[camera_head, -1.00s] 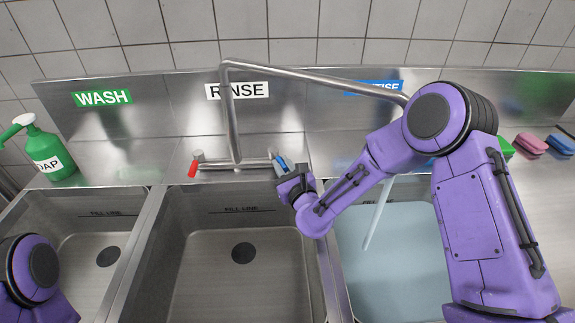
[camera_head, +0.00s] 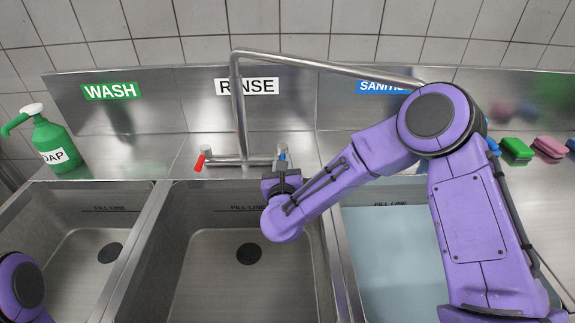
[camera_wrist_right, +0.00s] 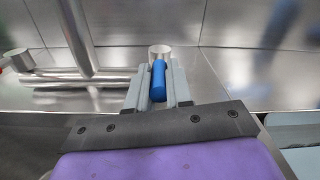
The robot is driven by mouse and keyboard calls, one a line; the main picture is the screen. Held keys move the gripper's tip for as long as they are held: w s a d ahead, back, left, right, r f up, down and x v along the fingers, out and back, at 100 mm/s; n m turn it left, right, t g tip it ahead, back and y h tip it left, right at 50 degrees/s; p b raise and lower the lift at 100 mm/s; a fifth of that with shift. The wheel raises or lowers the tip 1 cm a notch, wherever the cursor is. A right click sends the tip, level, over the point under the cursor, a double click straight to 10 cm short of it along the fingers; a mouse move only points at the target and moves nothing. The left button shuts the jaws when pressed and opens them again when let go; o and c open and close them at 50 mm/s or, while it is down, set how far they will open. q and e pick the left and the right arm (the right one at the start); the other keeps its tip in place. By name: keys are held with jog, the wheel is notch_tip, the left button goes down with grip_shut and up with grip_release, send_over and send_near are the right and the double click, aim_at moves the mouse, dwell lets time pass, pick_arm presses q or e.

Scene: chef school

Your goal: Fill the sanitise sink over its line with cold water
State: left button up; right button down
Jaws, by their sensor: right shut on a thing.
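The sanitise sink (camera_head: 378,290) is the right basin, under the blue sign (camera_head: 381,87). It holds pale blue water, and a FILL LINE mark (camera_head: 393,204) shows on its back wall. I cannot tell exactly how the water stands against the line. No stream shows below the spout now; its outlet is hidden behind my right arm. My right gripper (camera_head: 282,168) is shut on the blue cold tap lever (camera_wrist_right: 158,82), with a finger on each side in the right wrist view (camera_wrist_right: 157,92). My left gripper is out of view.
The faucet pipe (camera_head: 238,110) rises behind the rinse sink (camera_head: 210,285) and swings right. The red tap lever (camera_head: 199,163) is left of it. A green soap bottle (camera_head: 55,148) stands by the wash sink (camera_head: 70,285). Sponges (camera_head: 516,151) lie at right.

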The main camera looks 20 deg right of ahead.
jog(key=c, duration=1)
grip_release()
jog(key=shift+d, duration=0.1)
jog(key=shift+c, duration=0.2)
jog(key=shift+s+a+f, duration=0.1)
jog(key=shift+s+a, duration=0.15)
jog(key=shift+s, duration=0.15)
jog(key=b+v, duration=0.3)
jog(key=v, duration=0.6)
jog(key=shift+s, duration=0.4)
